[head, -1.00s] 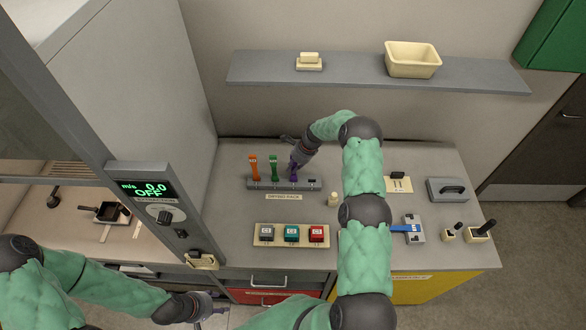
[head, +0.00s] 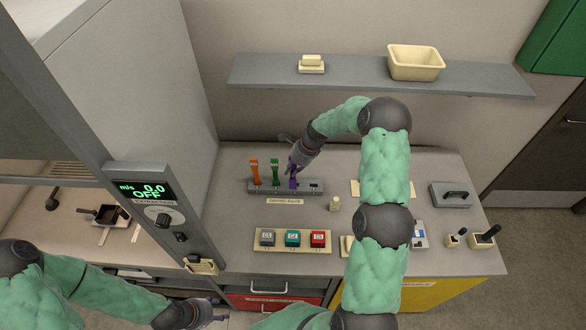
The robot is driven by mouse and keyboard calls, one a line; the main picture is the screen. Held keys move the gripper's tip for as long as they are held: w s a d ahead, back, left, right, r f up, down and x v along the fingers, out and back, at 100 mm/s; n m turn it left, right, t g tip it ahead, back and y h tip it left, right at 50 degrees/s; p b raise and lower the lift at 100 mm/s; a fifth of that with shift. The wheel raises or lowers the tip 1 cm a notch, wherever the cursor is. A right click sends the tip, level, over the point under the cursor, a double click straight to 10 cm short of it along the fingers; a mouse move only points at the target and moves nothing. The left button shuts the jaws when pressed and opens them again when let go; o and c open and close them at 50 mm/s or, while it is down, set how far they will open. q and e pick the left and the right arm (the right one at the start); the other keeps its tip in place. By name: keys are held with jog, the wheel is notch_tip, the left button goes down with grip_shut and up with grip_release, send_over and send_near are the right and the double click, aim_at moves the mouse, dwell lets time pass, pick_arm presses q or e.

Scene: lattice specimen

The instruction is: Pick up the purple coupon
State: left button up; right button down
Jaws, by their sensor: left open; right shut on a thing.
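The purple coupon (head: 293,184) is at the right part of the grey drying rack (head: 306,191), to the right of the green coupon (head: 275,172) and the orange coupon (head: 254,172). My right gripper (head: 292,171) reaches in from behind and above and is shut on the purple coupon, covering its upper part. I cannot tell whether the coupon's lower end is still in its slot. My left gripper (head: 216,312) is open and empty, low at the bottom edge, in front of the drawers and far from the rack.
A cream tray (head: 262,250) with grey, teal and red blocks lies in front of the rack. A small cream bottle (head: 335,203) stands right of it. My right arm crosses the bench and hides things behind it. A shelf (head: 360,76) hangs above.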

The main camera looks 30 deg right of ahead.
jog(key=s+a+r+b, duration=0.1)
jog(key=s+a+r, duration=0.2)
jog(key=s, duration=0.3)
jog(key=shift+a+r, duration=0.2)
jog(key=shift+a, duration=0.7)
